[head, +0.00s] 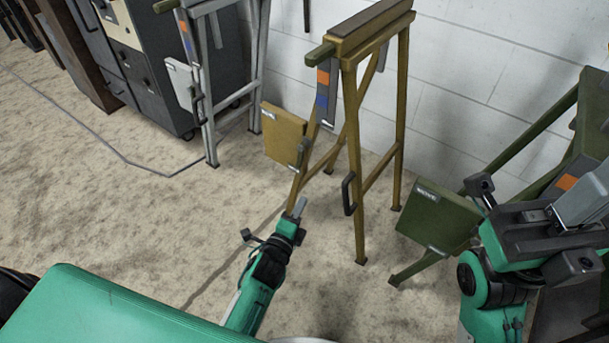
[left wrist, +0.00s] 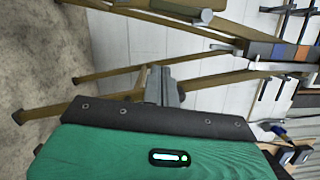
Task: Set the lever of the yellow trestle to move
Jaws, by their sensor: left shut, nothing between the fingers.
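The yellow trestle (head: 352,130) stands against the wall in the middle of the head view. A grey strip with an orange mark above a blue mark (head: 322,101) runs down its left side. A short olive-coloured bar (head: 316,58), apparently the lever, sticks out leftward near the strip's upper end, above the orange mark. A yellow panel (head: 283,134) hangs lower left. My left gripper (head: 298,208) is shut and empty, below the panel and apart from the lever. It also shows in the left wrist view (left wrist: 163,85). My right gripper is at the right edge; its jaws are unclear.
A grey trestle (head: 203,105) stands to the left, beside dark cabinets (head: 150,70). A green trestle (head: 432,215) stands at right, close to my right arm. A dark handle (head: 348,194) projects from the yellow trestle's front leg. Bare floor (head: 130,210) lies at left.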

